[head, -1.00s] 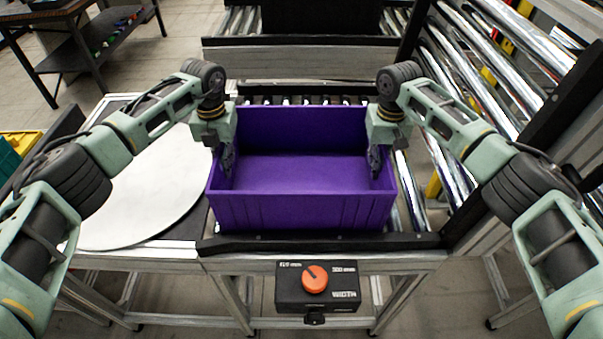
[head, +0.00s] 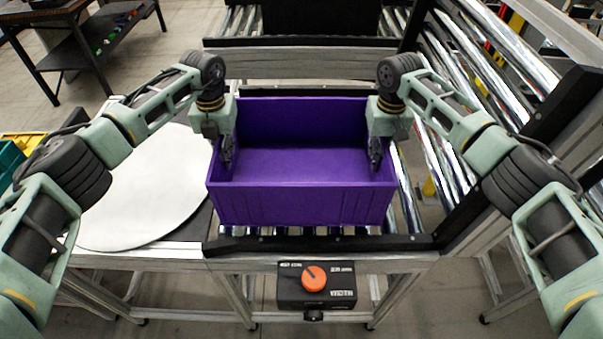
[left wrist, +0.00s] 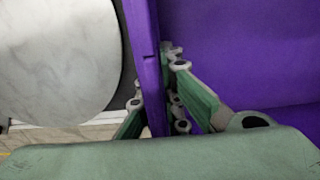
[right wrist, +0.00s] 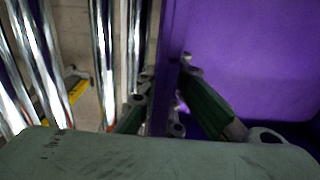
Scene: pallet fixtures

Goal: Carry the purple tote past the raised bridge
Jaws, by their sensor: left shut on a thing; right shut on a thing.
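The purple tote (head: 300,204) is open-topped and empty, in the middle of the head view over the roller conveyor. My left gripper (head: 226,158) is shut on its left wall; in the left wrist view the fingers (left wrist: 158,105) straddle that wall (left wrist: 143,50). My right gripper (head: 376,152) is shut on the right wall, which shows between the fingers (right wrist: 165,105) in the right wrist view. The tote looks level and slightly raised above the rollers. I cannot make out for sure which part is the raised bridge.
A round white plate (head: 150,190) lies left of the tote. Chrome rollers (head: 480,90) and a dark-edged frame (head: 545,140) stand at the right. A control box with an orange knob (head: 314,279) hangs at the front. Another conveyor section (head: 300,62) lies beyond a gap.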

